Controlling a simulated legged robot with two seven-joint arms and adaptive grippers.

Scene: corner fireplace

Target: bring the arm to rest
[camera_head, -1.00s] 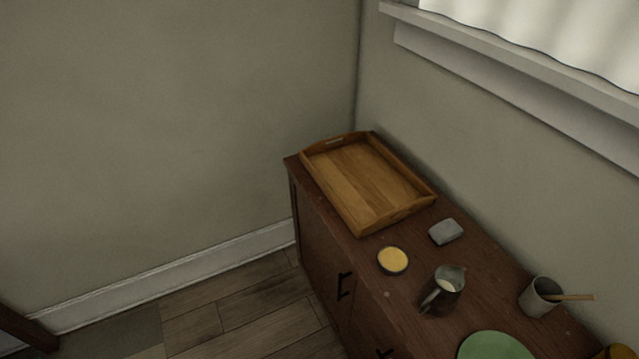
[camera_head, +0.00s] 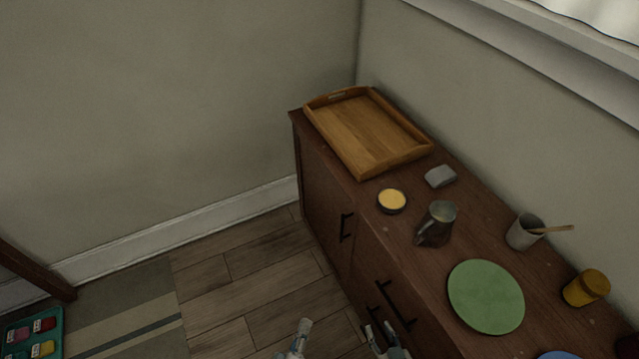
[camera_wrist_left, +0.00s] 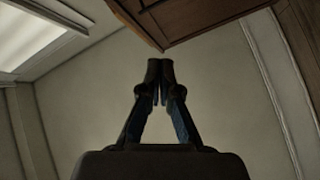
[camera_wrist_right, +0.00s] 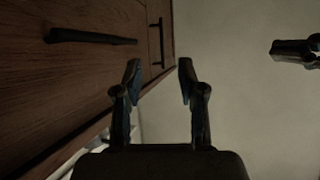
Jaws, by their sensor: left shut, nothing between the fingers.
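My left gripper (camera_head: 305,325) is at the bottom edge of the head view, over the floor in front of the cabinet. Its fingers meet and hold nothing in the left wrist view (camera_wrist_left: 160,68). My right gripper (camera_head: 379,330) is to its right, close to the cabinet front. In the right wrist view (camera_wrist_right: 158,75) its fingers stand apart with nothing between them. The tip of my left gripper also shows at the right edge of that view (camera_wrist_right: 296,48).
The dark wooden cabinet (camera_head: 325,200) has black handles (camera_head: 347,226) facing my grippers. On it are a wooden tray (camera_head: 365,130), a yellow-filled bowl (camera_head: 392,201), a grey block (camera_head: 440,176), a pitcher (camera_head: 436,224), a cup (camera_head: 524,232), a green plate (camera_head: 485,297) and a yellow jar (camera_head: 586,288).

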